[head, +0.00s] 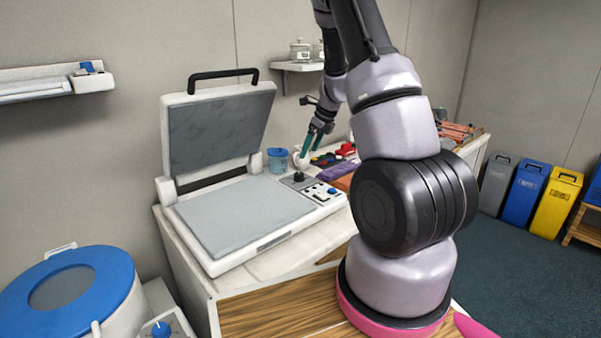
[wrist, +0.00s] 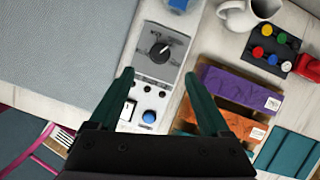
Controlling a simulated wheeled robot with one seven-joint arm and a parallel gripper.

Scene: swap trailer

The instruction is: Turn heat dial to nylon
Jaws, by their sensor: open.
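The heat press (head: 240,215) stands on the bench with its lid raised. On the right side of its base is a control panel with a black dial (head: 299,177). In the wrist view the black dial (wrist: 160,52) sits on a grey plate, with a light pointer line tilted up and right. The plate's markings are too small to read. My gripper (head: 318,135) is open, above the panel and a little right of the dial. In the wrist view the two teal fingers of my gripper (wrist: 158,78) point toward the dial, which lies beyond and between their tips, apparently untouched.
A blue button (wrist: 149,116) and small switches sit near the dial. A white mug (wrist: 250,12), a blue cup (head: 278,160), purple fabric (wrist: 238,88) and orange fabric (wrist: 222,124) lie close by. The raised lid (head: 218,130) stands left of my gripper.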

